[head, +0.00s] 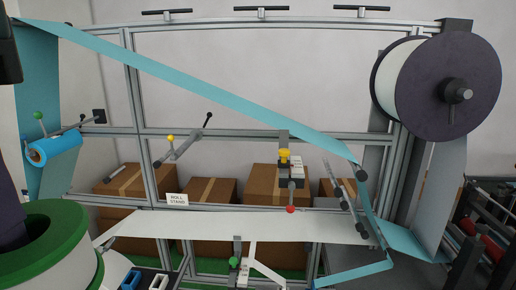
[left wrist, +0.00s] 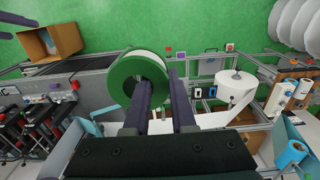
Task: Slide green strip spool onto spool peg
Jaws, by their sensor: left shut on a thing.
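The green strip spool (head: 75,213) has green flanges and a white strip wound between them. It is large at the lower left of the head view, cut off by the edge, and held in the air. In the left wrist view the spool (left wrist: 121,76) is at the fingertips of my left gripper (left wrist: 160,86), which is shut on it. One finger crosses the green flange and the other is at its right side. A bare rod with a yellow knob (head: 183,149) sticks out from the frame in the middle left. I cannot tell whether it is the spool peg. My right gripper is out of view.
A big dark-flanged reel (head: 455,82) hangs at the upper right. A blue web (head: 215,98) slants across the frame and a white web (head: 215,225) runs below. A blue roll (head: 55,150) is at the left. Cardboard boxes (head: 212,190) stand behind the frame.

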